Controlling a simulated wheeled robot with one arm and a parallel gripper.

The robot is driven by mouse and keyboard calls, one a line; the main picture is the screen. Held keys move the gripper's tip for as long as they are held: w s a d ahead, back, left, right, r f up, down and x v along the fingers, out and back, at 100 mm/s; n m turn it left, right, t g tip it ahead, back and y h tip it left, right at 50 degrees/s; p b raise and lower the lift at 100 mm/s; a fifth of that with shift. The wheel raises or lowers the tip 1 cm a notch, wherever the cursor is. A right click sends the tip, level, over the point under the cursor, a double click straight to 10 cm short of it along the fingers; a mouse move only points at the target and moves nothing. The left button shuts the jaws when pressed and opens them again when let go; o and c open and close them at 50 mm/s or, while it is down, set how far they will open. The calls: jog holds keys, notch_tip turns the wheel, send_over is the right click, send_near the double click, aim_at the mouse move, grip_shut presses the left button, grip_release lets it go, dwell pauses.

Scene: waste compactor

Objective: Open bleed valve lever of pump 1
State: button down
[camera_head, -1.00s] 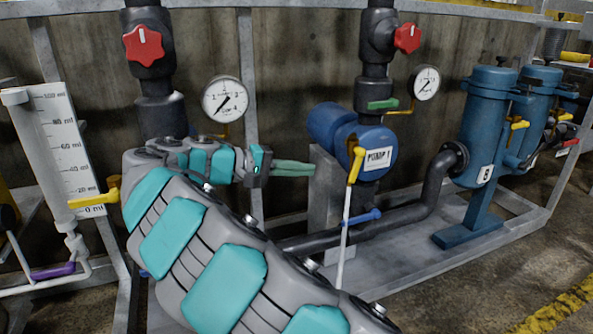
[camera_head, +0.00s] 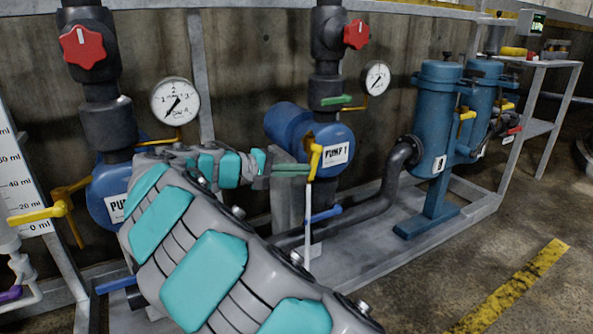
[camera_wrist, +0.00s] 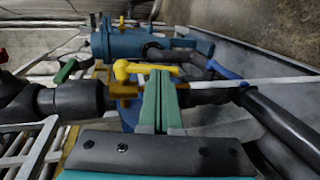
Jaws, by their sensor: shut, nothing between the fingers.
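Pump 1 is the blue pump with the white "PUMP 1" label (camera_head: 337,154) in the middle of the head view. Its yellow bleed valve lever (camera_head: 315,158) stands at the left of the label, above a thin white pipe. In the wrist view the yellow lever (camera_wrist: 138,69) lies crosswise near the fingertips, on a brass-coloured fitting. My gripper (camera_head: 308,170) has green fingers, shut with nothing between them. In the wrist view my gripper (camera_wrist: 160,74) has its tips right at the lever's right part. I cannot tell whether they touch it.
A pressure gauge (camera_head: 376,78) and a red knob (camera_head: 357,34) are close by. Blue filter vessels (camera_head: 437,120) stand right. Open floor lies at the front right.

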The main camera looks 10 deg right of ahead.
jog(key=shift+w+d+f+t+h+b, duration=0.2)
jog(key=shift+d+f+t+h+b, duration=0.35)
jog(key=shift+h, duration=0.55)
jog(key=shift+f, duration=0.1)
